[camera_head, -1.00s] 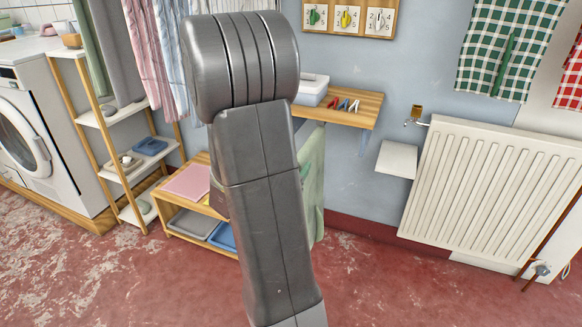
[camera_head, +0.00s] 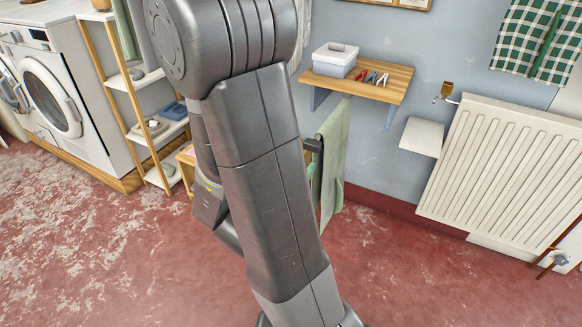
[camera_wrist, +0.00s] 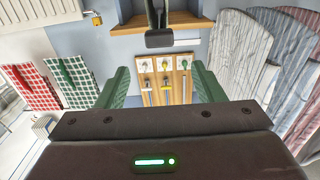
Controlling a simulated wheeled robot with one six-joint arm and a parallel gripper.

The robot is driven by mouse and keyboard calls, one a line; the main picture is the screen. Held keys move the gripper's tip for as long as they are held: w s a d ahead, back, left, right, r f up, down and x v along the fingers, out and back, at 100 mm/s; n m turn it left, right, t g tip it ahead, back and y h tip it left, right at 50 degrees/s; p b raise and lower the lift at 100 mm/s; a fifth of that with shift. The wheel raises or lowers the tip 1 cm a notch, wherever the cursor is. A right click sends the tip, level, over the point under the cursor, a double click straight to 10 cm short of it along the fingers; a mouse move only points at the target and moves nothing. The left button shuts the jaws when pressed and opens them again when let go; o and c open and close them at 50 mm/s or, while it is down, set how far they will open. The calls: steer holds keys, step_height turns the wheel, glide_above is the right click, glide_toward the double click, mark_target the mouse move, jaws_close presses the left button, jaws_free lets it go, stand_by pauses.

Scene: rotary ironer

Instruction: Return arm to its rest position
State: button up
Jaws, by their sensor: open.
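My grey arm stands large in the middle of the head view, its rounded joint at the top edge. A lower part of it shows at its left side. My gripper's fingertips are not visible in the head view. In the wrist view my gripper (camera_wrist: 162,85) shows two green fingers, spread wide apart to left and right. Nothing is between them; the hook board (camera_wrist: 165,80) on the wall shows behind the gap.
A green towel (camera_head: 333,155) hangs close to the right of my arm, near a wooden wall shelf (camera_head: 398,80) with a white box (camera_head: 335,60). A radiator (camera_head: 500,165) is at right. A rack (camera_head: 125,85) and washing machine (camera_head: 55,100) are at left. Red floor is clear at front left.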

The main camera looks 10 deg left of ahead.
mark_target(315, 140)
steer(key=shift+s+a, duration=0.15)
steer(key=shift+s, duration=0.3)
steer(key=shift+w, duration=0.1)
steer(key=b+x, duration=0.1)
steer(key=x, duration=1.2)
steer(key=shift+w+b, duration=0.3)
